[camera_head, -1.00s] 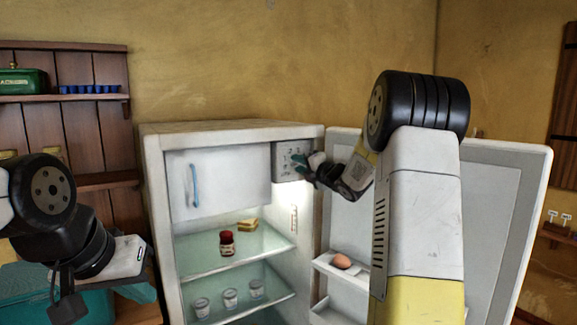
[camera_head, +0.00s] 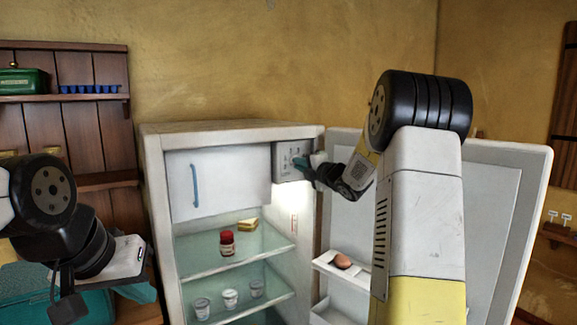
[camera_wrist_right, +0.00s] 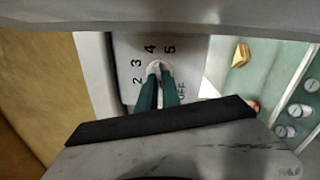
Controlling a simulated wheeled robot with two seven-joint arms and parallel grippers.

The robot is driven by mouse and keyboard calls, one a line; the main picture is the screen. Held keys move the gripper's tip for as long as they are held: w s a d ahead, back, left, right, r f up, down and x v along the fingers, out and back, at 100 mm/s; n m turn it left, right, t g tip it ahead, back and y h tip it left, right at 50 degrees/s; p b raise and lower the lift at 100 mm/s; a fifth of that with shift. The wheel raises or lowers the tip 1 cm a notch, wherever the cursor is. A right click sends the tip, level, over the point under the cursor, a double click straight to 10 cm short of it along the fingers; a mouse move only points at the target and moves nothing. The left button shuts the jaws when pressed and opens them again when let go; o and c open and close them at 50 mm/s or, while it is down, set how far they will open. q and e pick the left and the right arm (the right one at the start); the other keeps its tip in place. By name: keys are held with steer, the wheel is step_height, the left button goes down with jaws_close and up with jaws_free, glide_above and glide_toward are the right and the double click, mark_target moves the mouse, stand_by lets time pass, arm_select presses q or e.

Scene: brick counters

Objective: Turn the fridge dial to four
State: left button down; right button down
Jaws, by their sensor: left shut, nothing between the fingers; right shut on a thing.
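The fridge (camera_head: 152,190) stands open. Its grey dial panel (camera_head: 281,173) is at the upper right inside. The right wrist view shows the pale dial (camera_wrist_right: 159,66) with 2, 3, 4, 5 and OFF printed around it. My right gripper (camera_wrist_right: 158,84) is shut on the dial, its green fingers covering much of it. I cannot tell which mark the dial points to. In the head view my right gripper (camera_head: 300,163) reaches the panel from the right. My left gripper (camera_head: 143,292) is shut and empty at the lower left, its fingers partly hidden.
The open fridge door (camera_head: 490,200) is at the right, behind my right arm, with an egg (camera_head: 342,261) on its shelf. A red-lidded jar (camera_head: 227,244), cheese (camera_head: 247,225) and several small cups stand on the glass shelves. The blue-handled freezer door (camera_head: 230,180) is shut.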

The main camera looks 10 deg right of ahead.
steer(key=shift+w+d+m, duration=0.1)
steer(key=shift+d+m, duration=0.05)
steer(key=shift+m, duration=5.55)
steer(key=shift+s+d+m, duration=0.1)
steer(key=shift+m, duration=5.6)
steer(key=shift+w+d+m, duration=0.1)
steer(key=shift+d+m, duration=0.05)
steer(key=shift+m, duration=5.55)
steer(key=shift+f, duration=0.1)
steer(key=c, duration=1.5)
jaws_free()
steer(key=shift+c, duration=0.2)
steer(key=shift+r, duration=0.2)
